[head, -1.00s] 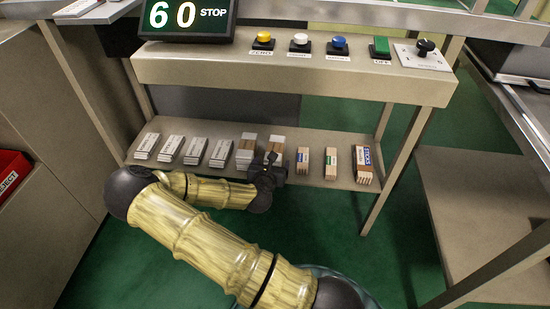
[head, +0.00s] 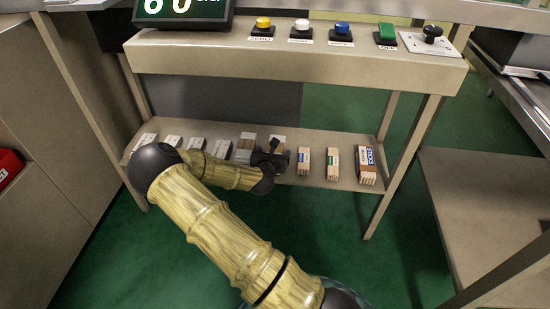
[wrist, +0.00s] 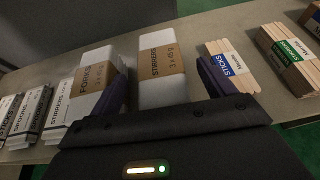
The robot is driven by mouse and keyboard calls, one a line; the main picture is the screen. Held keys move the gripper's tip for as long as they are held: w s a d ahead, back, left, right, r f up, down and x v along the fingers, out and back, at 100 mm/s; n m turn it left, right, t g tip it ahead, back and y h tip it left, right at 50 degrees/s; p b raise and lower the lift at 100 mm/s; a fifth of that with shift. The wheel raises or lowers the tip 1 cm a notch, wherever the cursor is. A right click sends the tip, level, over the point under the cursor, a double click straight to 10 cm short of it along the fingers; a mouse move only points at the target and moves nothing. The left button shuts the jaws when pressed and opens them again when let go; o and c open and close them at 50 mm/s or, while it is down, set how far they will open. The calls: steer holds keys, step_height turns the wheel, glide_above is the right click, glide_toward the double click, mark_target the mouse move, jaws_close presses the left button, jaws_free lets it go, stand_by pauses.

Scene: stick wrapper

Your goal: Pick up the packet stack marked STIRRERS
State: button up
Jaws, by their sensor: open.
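In the wrist view, a white packet stack with a brown band reading STIRRERS (wrist: 162,68) lies on the shelf between the two purple fingers of my gripper (wrist: 163,84). The fingers are apart, one on each side of the stack. I cannot tell whether either touches it. In the head view my gripper (head: 271,160) is over the shelf and hides much of this stack (head: 278,139). A similar brown-banded stack marked FORKS (wrist: 93,78) stands just left of the left finger.
White packets (wrist: 57,108) lie further left on the shelf (head: 335,148). Stick bundles with a blue band (wrist: 231,64) and a green band (wrist: 291,55) lie to the right, with a larger blue-labelled bundle (head: 368,165) beyond. A button panel (head: 300,62) overhangs the shelf.

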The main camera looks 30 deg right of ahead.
steer(key=x, duration=0.2)
steer(key=shift+w+d+f+b, duration=0.1)
steer(key=shift+w+b, duration=0.1)
steer(key=shift+b, duration=0.15)
steer(key=shift+s, duration=0.1)
steer(key=shift+c, duration=0.4)
steer(key=c, duration=1.1)
